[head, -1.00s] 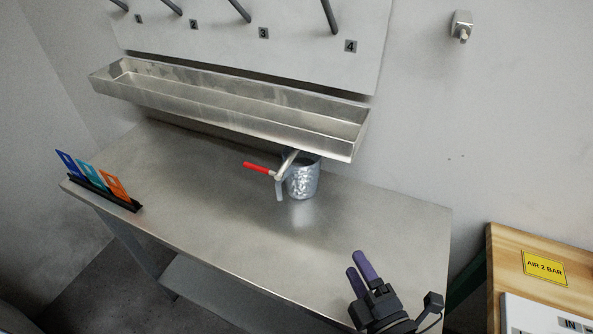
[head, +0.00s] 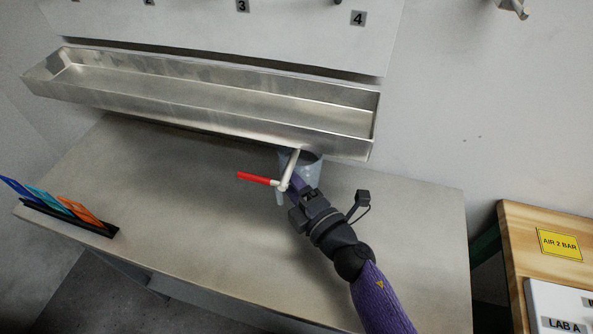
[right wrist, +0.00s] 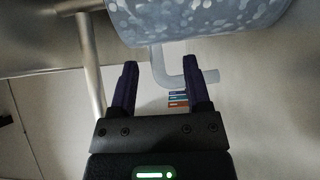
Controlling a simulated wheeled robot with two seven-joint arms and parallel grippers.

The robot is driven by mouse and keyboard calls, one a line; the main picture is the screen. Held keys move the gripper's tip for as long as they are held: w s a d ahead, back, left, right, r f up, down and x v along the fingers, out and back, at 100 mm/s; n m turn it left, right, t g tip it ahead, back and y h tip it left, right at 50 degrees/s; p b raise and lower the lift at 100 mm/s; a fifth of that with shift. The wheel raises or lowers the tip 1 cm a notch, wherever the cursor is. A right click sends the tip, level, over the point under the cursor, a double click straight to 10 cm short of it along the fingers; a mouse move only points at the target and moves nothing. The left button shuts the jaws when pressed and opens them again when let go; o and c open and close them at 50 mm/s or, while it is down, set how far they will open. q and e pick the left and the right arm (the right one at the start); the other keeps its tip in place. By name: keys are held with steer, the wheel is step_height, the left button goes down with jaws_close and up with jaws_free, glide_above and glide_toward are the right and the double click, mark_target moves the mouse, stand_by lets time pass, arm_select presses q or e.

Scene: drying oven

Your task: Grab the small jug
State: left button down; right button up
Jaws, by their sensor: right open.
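The small jug (head: 312,158) is a grey mottled metal jug standing on the metal table below the trough's front right end. In the head view my right gripper (head: 296,185) is in front of it and hides much of its body. In the right wrist view the jug's body (right wrist: 200,18) fills the top, and its bent handle (right wrist: 182,82) reaches down between my fingers. My right gripper (right wrist: 160,85) is open, with a finger on each side of the handle. I cannot tell if either finger touches it. My left gripper is not in view.
A pipe with a red lever (head: 258,178) stands close beside the jug and gripper. A metal trough (head: 220,119) hangs above the table's back. A rack with coloured cards (head: 70,220) is at the left. The table's middle (head: 170,190) is clear.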

steer(key=shift+w+a, duration=0.1)
steer(key=shift+w, duration=0.1)
jaws_close()
stand_by(1.3)
